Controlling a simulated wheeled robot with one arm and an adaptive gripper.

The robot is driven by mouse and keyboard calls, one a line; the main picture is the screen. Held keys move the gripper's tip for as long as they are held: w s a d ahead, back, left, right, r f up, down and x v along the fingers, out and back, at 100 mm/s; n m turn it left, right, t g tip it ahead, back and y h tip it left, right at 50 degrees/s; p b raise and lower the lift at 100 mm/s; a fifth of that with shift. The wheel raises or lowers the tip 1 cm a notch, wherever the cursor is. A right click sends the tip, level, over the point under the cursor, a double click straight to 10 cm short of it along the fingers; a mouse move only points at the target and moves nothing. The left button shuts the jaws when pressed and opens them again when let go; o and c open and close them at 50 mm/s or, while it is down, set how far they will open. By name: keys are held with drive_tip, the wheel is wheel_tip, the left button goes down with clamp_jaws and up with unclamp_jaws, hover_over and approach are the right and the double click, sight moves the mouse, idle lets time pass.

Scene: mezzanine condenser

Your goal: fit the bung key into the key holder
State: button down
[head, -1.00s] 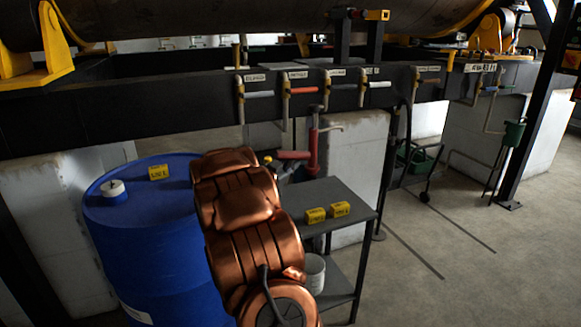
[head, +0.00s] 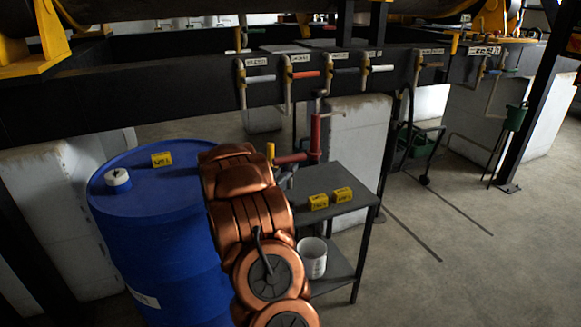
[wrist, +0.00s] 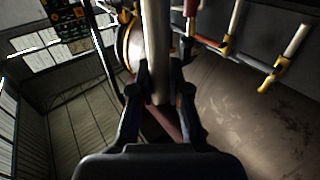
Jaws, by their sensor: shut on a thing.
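My gripper (wrist: 163,88) is shut on a smooth grey cylindrical shaft, which I take to be the bung key (wrist: 157,40). The shaft stands between the two dark fingers and runs up out of the wrist view, so its far end is not seen. In the head view my copper-coloured arm hides most of my gripper and the key. A small yellow-topped piece shows just beside the arm, but I cannot tell whether it is part of the key. I cannot make out the key holder for certain in either view.
A blue drum (head: 150,240) with a white cap (head: 118,179) and yellow tag (head: 162,160) stands left of my arm. Open floor lies further right.

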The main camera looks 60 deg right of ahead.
sight(290, 188)
drive_tip(key=shift+f+b, duration=1.05)
drive_tip(key=shift+f, duration=1.85)
drive_tip(key=shift+f+b, duration=0.55)
drive_tip(key=shift+f, duration=1.85)
idle(0.5)
drive_tip(key=c, duration=1.1)
unclamp_jaws()
drive_tip(key=shift+o, duration=0.2)
drive_tip(key=a, duration=1.2)
drive_tip(key=shift+s+f, duration=0.15)
drive_tip(key=shift+s, duration=0.15)
